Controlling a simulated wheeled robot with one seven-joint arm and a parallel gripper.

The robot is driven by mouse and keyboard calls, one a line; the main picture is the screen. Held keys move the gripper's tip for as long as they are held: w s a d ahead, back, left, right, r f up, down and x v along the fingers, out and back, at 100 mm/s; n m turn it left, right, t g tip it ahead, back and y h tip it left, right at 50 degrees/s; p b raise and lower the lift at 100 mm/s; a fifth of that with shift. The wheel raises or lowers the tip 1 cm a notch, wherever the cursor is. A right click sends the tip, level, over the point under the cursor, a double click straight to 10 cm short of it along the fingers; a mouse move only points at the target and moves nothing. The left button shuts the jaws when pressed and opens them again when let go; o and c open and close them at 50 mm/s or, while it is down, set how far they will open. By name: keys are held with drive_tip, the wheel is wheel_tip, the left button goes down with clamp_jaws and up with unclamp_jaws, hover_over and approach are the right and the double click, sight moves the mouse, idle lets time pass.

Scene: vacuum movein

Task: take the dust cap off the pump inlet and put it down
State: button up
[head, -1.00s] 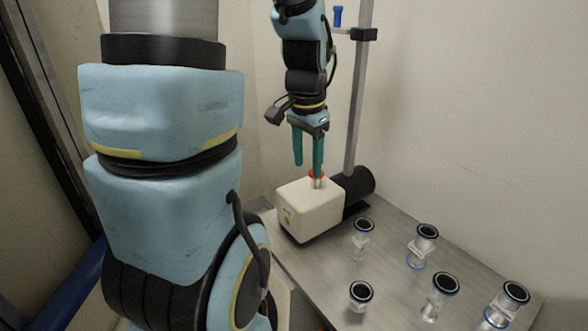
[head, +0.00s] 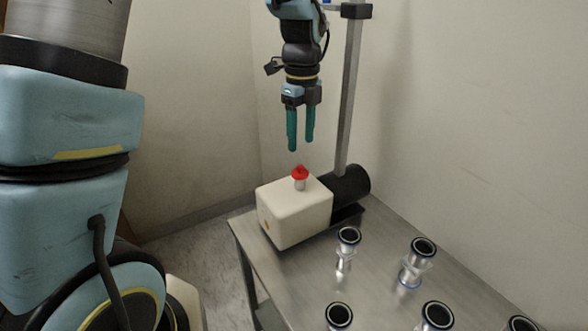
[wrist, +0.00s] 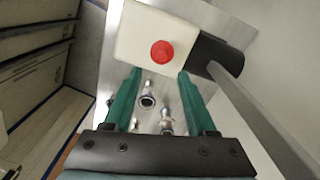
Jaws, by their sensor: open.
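The red dust cap (head: 300,172) sits on the metal inlet on top of the cream pump box (head: 290,214). In the wrist view the cap (wrist: 162,52) shows as a red disc on the box, beyond the fingertips. My gripper (head: 301,146) has two green fingers pointing down. It is open and empty, a little above the cap and apart from it. In the wrist view the gap between the fingers (wrist: 160,76) holds nothing.
A black motor (head: 348,186) joins the box, with a grey post (head: 350,95) rising close to my arm. Several clear and metal fittings, one nearest the pump (head: 347,245), stand on the metal table (head: 385,275). Walls are close behind.

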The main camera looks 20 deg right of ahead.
sight(300, 166)
drive_tip(key=shift+w+f+p, duration=0.15)
drive_tip(key=shift+f+p, duration=0.4)
drive_tip(key=shift+f, duration=1.3)
drive_tip(key=shift+w+f+p, duration=0.1)
drive_tip(key=shift+f+p, duration=0.4)
drive_tip(key=shift+f, duration=1.35)
clamp_jaws()
